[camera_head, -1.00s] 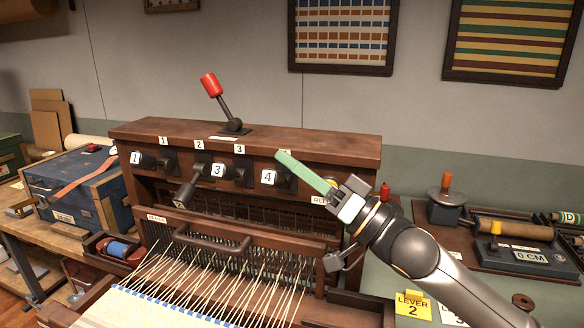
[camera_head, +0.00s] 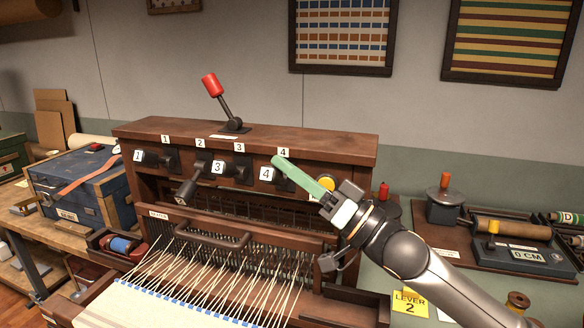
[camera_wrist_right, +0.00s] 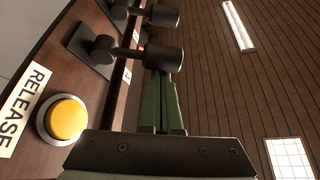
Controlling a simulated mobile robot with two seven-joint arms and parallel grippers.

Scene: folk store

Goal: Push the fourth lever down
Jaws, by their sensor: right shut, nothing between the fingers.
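The second lever (camera_head: 184,191) is tilted down. My right gripper (camera_head: 276,160) is shut and empty, its green fingers pointing left with their tips just above lever 4. In the right wrist view a dark lever knob (camera_wrist_right: 161,57) is right at the ends of the green fingers (camera_wrist_right: 160,105); I cannot tell whether they touch. My left gripper is out of view.
A yellow button (camera_head: 327,184) sits right of lever 4, partly behind my fingers; it also shows in the wrist view (camera_wrist_right: 66,118) beside a "RELEASE" label. A red-handled lever (camera_head: 212,86) stands on the loom top. Warp threads (camera_head: 215,270) lie below. Front space is open.

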